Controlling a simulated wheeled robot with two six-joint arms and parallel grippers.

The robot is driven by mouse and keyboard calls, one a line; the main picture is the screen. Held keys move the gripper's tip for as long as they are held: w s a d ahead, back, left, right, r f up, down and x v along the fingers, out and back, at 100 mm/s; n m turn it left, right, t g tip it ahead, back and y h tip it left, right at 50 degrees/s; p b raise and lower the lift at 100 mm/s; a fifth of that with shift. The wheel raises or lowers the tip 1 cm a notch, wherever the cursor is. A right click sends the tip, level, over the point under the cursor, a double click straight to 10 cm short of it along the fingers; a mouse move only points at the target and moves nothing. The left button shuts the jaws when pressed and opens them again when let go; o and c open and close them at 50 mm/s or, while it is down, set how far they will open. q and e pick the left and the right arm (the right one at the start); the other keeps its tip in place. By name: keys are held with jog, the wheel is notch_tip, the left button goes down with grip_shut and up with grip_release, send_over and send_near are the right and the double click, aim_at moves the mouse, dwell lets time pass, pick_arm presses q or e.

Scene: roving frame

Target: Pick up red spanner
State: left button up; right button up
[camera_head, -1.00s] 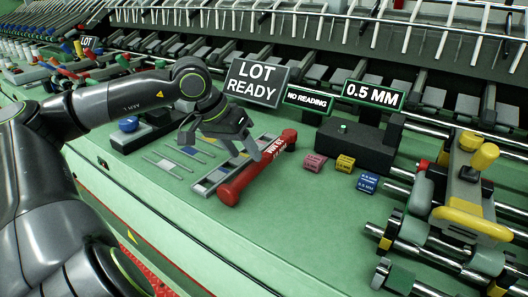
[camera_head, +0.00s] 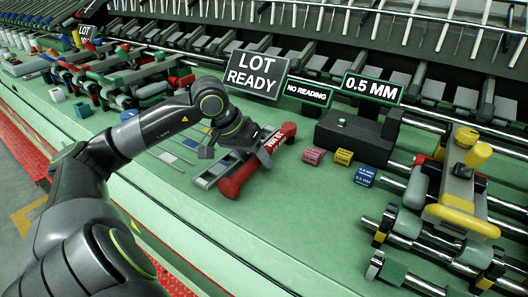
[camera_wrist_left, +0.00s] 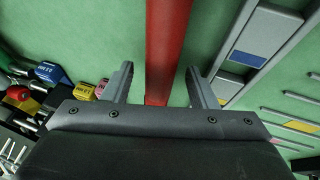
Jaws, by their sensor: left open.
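The red spanner (camera_head: 236,182) lies on the green bench top, running from lower left to upper right, with pale lettering on its shaft. In the left wrist view its red shaft (camera_wrist_left: 168,45) runs down the picture between the two fingers. My left gripper (camera_head: 236,156) is open and over the middle of the spanner, hiding part of it. In the left wrist view a gap shows on each side between the shaft and the open fingers (camera_wrist_left: 160,82). Whether they reach down beside the shaft is unclear. My right gripper is not in view.
A grey rack (camera_head: 207,180) lies just left of the spanner. Pink (camera_head: 314,155), yellow (camera_head: 343,156) and blue (camera_head: 365,176) blocks sit to its right, near a dark gauge box (camera_head: 355,138). A LOT READY sign (camera_head: 256,70) stands behind. The bench front is clear.

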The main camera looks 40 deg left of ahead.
pick_arm(q)
grip_shut()
dwell(0.4)
